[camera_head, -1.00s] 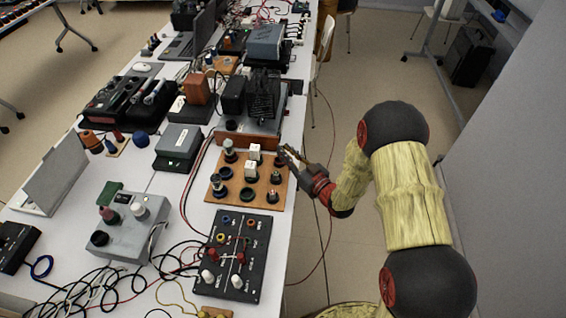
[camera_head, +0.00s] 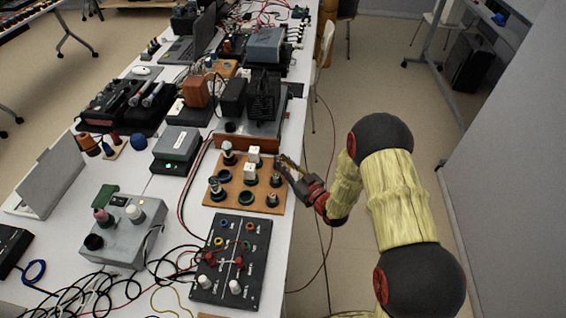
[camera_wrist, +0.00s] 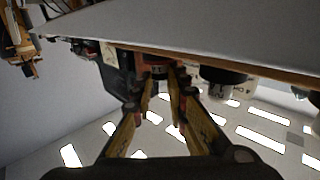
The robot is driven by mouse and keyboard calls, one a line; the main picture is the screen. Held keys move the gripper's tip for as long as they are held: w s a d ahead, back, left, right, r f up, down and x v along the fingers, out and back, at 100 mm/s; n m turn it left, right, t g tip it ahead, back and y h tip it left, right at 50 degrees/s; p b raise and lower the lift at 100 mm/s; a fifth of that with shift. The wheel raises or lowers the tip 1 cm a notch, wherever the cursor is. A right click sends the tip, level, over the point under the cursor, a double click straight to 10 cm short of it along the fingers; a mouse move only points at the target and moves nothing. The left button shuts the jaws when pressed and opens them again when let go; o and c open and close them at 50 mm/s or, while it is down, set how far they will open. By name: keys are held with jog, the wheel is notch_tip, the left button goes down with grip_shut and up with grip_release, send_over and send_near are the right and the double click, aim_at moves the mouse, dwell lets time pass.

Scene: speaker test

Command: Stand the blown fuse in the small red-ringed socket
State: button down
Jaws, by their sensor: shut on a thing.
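The wooden board (camera_head: 215,192) near the table's right edge bears several dark sockets and posts and two white blocks. My gripper (camera_head: 280,162) is at the board's right edge, close to a small dark post (camera_head: 277,180). In the wrist view, my gripper (camera_wrist: 160,88) has its fingers apart around a small dark piece (camera_wrist: 157,73), which I take to be the fuse. A reddish band shows just beyond it, perhaps the socket's ring. Whether the fuse touches the socket, I cannot tell.
A black panel (camera_head: 230,262) with knobs and leads stands in front of the board. A grey box with a heat sink (camera_head: 262,95) stands behind it. White-topped parts (camera_wrist: 225,85) are close right of the fingers in the wrist view. Open floor lies right of the table.

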jog(key=c, duration=1.8)
grip_release()
jog(key=shift+o, duration=0.2)
